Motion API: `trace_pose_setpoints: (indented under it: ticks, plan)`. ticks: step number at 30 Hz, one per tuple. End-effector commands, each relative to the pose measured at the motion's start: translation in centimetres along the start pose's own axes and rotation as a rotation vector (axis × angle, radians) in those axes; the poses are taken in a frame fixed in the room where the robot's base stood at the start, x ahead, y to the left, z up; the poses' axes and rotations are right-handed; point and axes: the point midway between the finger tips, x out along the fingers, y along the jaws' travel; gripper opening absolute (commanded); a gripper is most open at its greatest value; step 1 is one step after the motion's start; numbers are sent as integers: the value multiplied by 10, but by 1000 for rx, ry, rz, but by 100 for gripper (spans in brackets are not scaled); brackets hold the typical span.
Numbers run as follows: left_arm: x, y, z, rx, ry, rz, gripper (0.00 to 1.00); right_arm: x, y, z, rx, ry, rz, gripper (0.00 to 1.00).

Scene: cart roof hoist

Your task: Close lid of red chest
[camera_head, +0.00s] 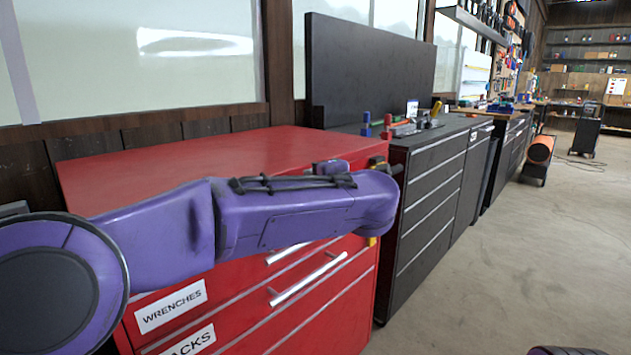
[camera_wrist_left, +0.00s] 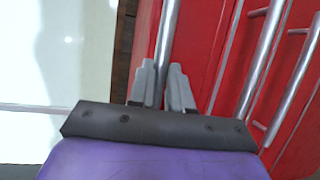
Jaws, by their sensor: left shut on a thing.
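The red chest (camera_head: 190,155) stands against the wall in the head view. Its red top looks flat, with no raised lid visible. Its front has drawers with silver handles and white labels, one reading WRENCHES. My left arm crosses in front of it and hides part of the top and front; the gripper itself cannot be made out there. In the left wrist view my left gripper (camera_wrist_left: 164,85) is shut on a silver bar handle (camera_wrist_left: 167,35) beside the red surface. My right gripper is not in view.
A black drawer cabinet (camera_head: 428,190) stands right of the chest, with small items on top and a tall dark panel (camera_head: 370,65) behind. An orange cylinder (camera_head: 540,150) stands on the floor farther off.

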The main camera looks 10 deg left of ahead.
Motion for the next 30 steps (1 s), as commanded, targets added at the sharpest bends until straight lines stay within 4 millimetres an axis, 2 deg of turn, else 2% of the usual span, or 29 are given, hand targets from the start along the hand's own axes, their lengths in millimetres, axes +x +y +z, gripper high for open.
trace_pose_setpoints:
  ticks: [1, 3, 19, 23, 30]
  plan:
    - [0, -16, -1, 7, 8, -27, 25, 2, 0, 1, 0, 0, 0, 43]
    - [0, -15, -1, 7, 8, -27, 44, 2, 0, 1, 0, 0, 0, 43]
    - [-2, -8, 0, 4, 4, -16, 44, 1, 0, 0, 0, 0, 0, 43]
    - [-23, -7, 0, 4, 1, -15, 44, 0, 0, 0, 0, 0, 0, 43]
    - [-80, -7, 0, 5, 3, -16, 44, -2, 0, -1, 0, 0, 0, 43]
